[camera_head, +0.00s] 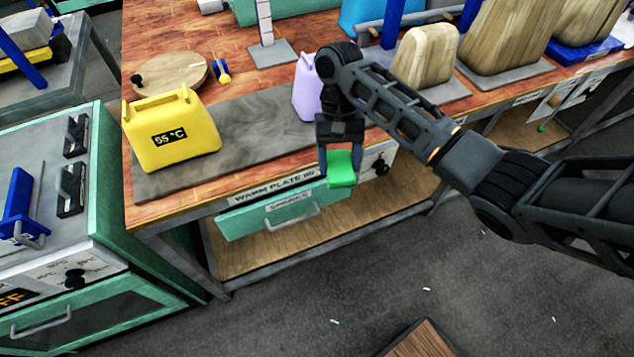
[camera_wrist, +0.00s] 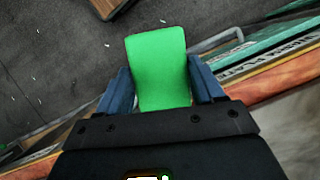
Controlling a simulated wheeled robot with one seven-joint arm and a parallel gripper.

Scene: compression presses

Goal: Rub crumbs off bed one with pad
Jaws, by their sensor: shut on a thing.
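My gripper (camera_head: 340,158) is shut on a bright green pad (camera_head: 341,172) and holds it in the air in front of the workbench's front edge, near the drawer. In the wrist view the pad (camera_wrist: 159,68) sits between the two blue-grey fingers and sticks out past them, over the floor. I cannot tell which surface is bed one. A green press-like unit with a blue handle (camera_head: 18,200) stands at the left. Small pale crumb-like bits (camera_head: 427,289) lie on the floor; none can be made out on a bed.
A yellow container marked 55 °C (camera_head: 172,132) and a purple container (camera_head: 306,92) stand on the grey warm plate (camera_head: 243,122). A round wooden board (camera_head: 172,75) lies behind. Wooden blocks (camera_head: 425,55) stand at the back right. A wooden object (camera_head: 420,342) is on the otherwise open floor.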

